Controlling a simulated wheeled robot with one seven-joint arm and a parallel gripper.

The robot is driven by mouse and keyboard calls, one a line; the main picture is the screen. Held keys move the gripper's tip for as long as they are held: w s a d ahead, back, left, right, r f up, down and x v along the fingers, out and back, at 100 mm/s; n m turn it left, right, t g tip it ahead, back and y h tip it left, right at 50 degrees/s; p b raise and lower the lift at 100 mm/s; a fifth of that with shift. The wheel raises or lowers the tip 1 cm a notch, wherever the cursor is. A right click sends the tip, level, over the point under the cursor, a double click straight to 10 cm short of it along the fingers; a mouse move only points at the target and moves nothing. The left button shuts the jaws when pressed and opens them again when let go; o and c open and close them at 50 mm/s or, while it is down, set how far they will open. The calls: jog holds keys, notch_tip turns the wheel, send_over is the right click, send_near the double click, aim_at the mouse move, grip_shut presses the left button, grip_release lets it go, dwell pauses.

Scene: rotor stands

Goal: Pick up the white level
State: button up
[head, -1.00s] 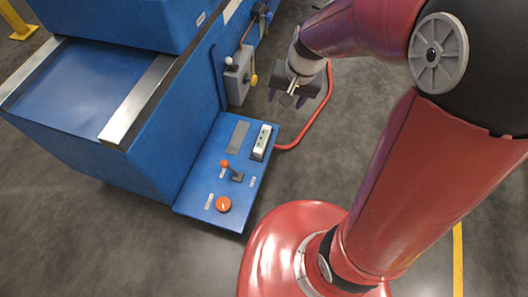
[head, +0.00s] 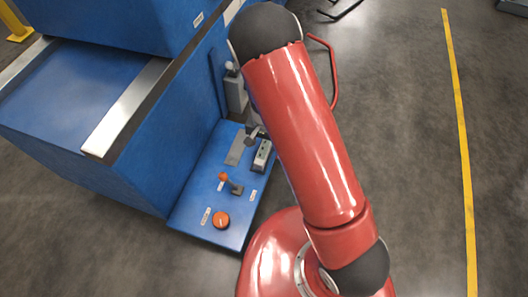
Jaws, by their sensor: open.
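The white level (head: 262,157) is a small pale block with dark and green details. It lies on the far right part of the blue control shelf (head: 197,222). My gripper (head: 254,138) is just beyond the level's far end, close to it in the picture. Only a dark part of my gripper shows, because my red arm hides the rest. It is open, and I see nothing held in it. I cannot tell whether it touches the level or hangs above it.
An orange-knobbed lever (head: 230,184) and an orange round button (head: 221,220) sit on the shelf nearer the front. A grey plate (head: 236,150) lies left of the level. A grey lever box (head: 236,95) is on the blue machine.

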aim_at(264, 149)
notch_tip(264, 149, down, 4)
jog(key=shift+f+b, duration=0.1)
jog(key=shift+b, duration=0.3)
jog(key=shift+c, duration=0.3)
jog(key=c, duration=1.1)
jog(key=shift+r, duration=0.2)
